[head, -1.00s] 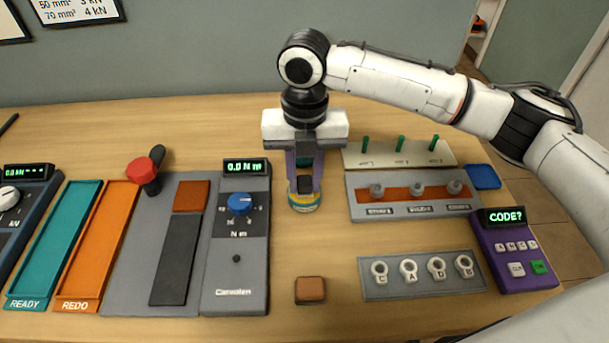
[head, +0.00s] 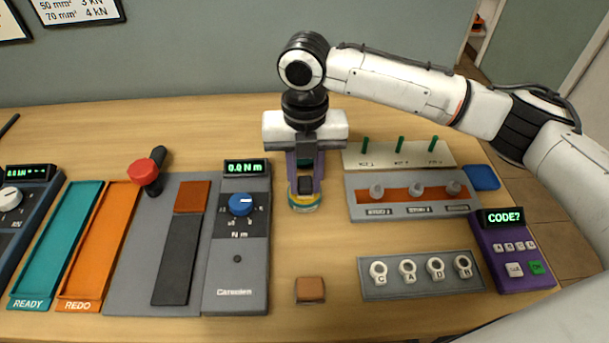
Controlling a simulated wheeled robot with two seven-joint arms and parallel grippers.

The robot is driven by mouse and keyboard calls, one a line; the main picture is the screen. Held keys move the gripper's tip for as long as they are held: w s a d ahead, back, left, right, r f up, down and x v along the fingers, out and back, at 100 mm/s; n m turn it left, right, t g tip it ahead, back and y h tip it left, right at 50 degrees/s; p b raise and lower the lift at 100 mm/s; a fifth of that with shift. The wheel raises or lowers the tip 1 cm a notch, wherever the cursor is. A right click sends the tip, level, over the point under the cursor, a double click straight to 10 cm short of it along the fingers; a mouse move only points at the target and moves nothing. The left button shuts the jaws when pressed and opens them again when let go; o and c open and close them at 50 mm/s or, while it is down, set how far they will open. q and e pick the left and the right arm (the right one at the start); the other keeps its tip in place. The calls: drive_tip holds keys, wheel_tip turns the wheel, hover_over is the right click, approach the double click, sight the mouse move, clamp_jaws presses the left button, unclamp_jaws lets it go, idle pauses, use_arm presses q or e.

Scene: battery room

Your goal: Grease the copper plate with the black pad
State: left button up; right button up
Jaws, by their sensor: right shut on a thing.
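My right gripper (head: 305,183) points straight down near the middle of the table and is shut on the small black pad (head: 305,185). The pad is right over a round yellow and blue tin (head: 306,207); I cannot tell whether it touches what is inside. A flat copper plate (head: 192,196) lies on the grey slab at left, at the far end of a dark strip (head: 178,260). Another copper-coloured bar (head: 395,209) runs under several round studs in a grey block at right. My left gripper is not in view.
A brown block (head: 310,289) lies in front of the tin. The dial unit (head: 236,275) and red-knobbed lever (head: 145,172) stand left. Teal (head: 52,250) and orange (head: 100,250) trays lie farther left. A lug holder (head: 420,286) and purple keypad (head: 512,250) are at right.

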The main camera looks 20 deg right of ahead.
sight(305, 180)
wheel_tip(305, 180, up, 2)
drive_tip(key=shift+r+p, duration=0.25)
drive_tip(key=shift+p, duration=0.8)
drive_tip(key=shift+r, duration=2.2)
